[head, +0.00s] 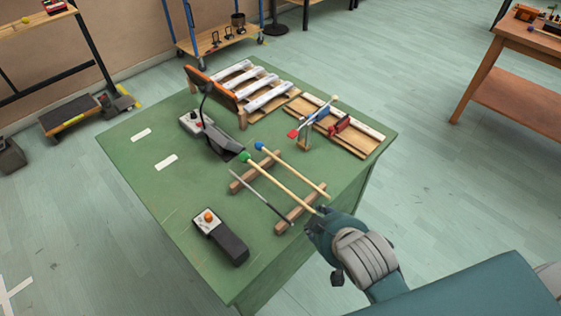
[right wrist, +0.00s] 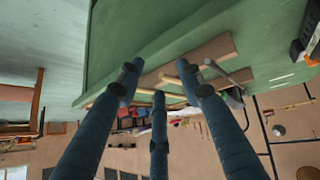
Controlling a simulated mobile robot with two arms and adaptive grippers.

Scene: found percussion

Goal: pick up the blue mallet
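The blue mallet has a round blue head (head: 259,146) and a pale wooden handle (head: 294,172). It lies across two wooden rests on the green table. The green-headed mallet (head: 280,184) lies beside it, on its nearer left side. My right gripper (head: 318,226) is at the table's near right edge, close to the handle ends of both mallets. In the right wrist view its three fingers (right wrist: 158,80) are spread, with nothing clearly held between them. The handles there are partly hidden by the fingers. My left gripper is out of view.
A thin dark stick (head: 266,200) lies on the same rests (head: 297,216). A grey box with an orange button (head: 222,238) is at the front left. A black pedal-like piece (head: 222,140), a bar instrument (head: 235,95) and a red-and-blue clamp (head: 318,116) stand farther back.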

